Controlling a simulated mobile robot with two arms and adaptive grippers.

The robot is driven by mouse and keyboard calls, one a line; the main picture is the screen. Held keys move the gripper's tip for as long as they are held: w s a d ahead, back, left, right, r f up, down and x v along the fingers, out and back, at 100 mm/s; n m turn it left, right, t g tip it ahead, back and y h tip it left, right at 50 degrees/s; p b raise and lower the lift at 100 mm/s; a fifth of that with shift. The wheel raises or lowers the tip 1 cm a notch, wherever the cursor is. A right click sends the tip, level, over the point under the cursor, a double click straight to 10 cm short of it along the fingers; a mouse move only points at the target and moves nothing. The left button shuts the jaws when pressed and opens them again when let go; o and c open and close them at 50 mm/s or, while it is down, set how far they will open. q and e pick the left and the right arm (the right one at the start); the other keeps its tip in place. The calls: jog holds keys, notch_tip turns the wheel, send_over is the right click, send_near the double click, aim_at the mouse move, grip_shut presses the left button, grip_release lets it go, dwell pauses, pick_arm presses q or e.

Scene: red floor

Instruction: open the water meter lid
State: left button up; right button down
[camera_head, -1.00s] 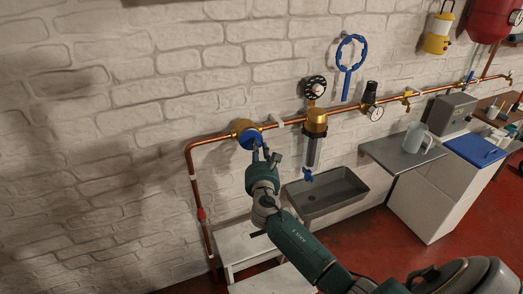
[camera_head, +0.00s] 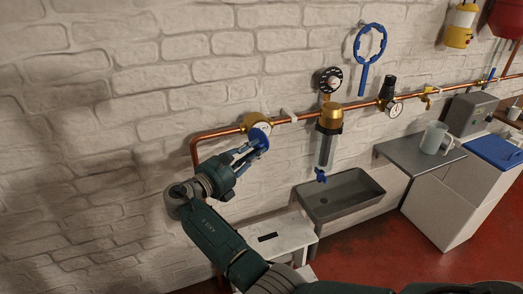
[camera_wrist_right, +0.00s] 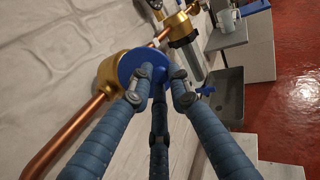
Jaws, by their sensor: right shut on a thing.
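The brass water meter (camera_head: 254,120) sits on the copper pipe at the wall. Its blue lid (camera_head: 260,139) hangs open, tilted down from the pale dial face (camera_head: 263,127), part of which shows above it. My right gripper (camera_head: 252,147) comes from below and left and is shut on the lid. In the right wrist view the fingers of my right gripper (camera_wrist_right: 162,80) are at the blue lid (camera_wrist_right: 140,60), and the brass meter (camera_wrist_right: 108,75) shows behind it. The lid hides the dial there. My left gripper is not in view.
A water filter (camera_head: 328,135) hangs right of the meter, above a grey sink (camera_head: 340,197). A blue ring wrench (camera_head: 370,45) hangs on the wall. A white bench (camera_head: 275,240) stands below. A counter with a jug (camera_head: 433,138) is at the right.

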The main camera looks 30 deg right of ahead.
jog(key=shift+w+a+r+g+h, duration=0.15)
jog(key=shift+r+g+h, duration=0.15)
jog(key=shift+r, duration=0.1)
jog(key=c, duration=1.8)
grip_release()
jog(key=shift+o, duration=0.9)
jog(key=shift+f, duration=0.15)
notch_tip(320, 180, up, 10)
